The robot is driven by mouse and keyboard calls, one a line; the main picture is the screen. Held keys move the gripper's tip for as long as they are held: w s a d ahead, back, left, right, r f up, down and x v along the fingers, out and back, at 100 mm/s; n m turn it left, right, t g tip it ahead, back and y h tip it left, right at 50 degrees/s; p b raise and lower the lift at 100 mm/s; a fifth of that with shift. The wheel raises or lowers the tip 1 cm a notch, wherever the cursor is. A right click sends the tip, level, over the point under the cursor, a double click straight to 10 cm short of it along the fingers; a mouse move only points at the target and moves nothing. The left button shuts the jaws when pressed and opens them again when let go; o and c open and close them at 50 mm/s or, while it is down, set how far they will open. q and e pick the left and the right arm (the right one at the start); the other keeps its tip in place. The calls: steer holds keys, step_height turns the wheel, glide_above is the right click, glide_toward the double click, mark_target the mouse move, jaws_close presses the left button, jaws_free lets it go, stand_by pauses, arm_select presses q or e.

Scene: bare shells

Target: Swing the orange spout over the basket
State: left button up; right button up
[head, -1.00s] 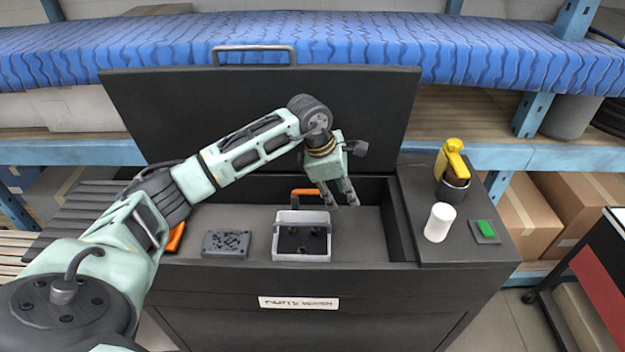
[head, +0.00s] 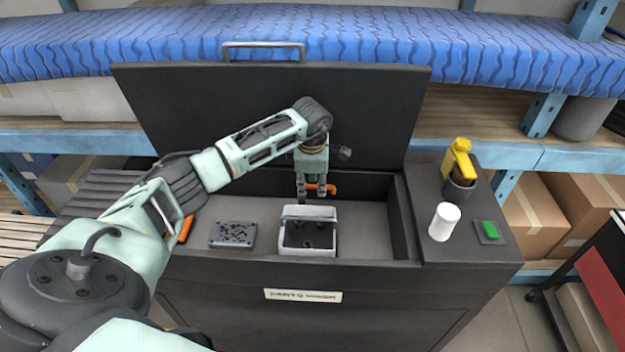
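The orange spout (head: 330,187) is a short bent tube at the back of the black washer's sunken basin, behind the basket. Its left part is hidden by my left gripper. The light grey basket (head: 307,252) has a raised handle, holds several dark round parts and stands in the basin. My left gripper (head: 312,192) points down at the spout, behind the basket. Its two fingers are apart, one on the left and one in front of the orange tube. I cannot tell whether they touch it. My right gripper is out of view.
A dark block (head: 233,235) lies left of the basket, with an orange piece (head: 186,229) beyond it. On the right ledge are a white cylinder (head: 444,222), a yellow-topped bottle in a cup (head: 459,170) and a green button (head: 489,230). The raised lid (head: 220,110) stands behind.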

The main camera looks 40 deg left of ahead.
arm_select(q)
jaws_close()
stand_by(0.6)
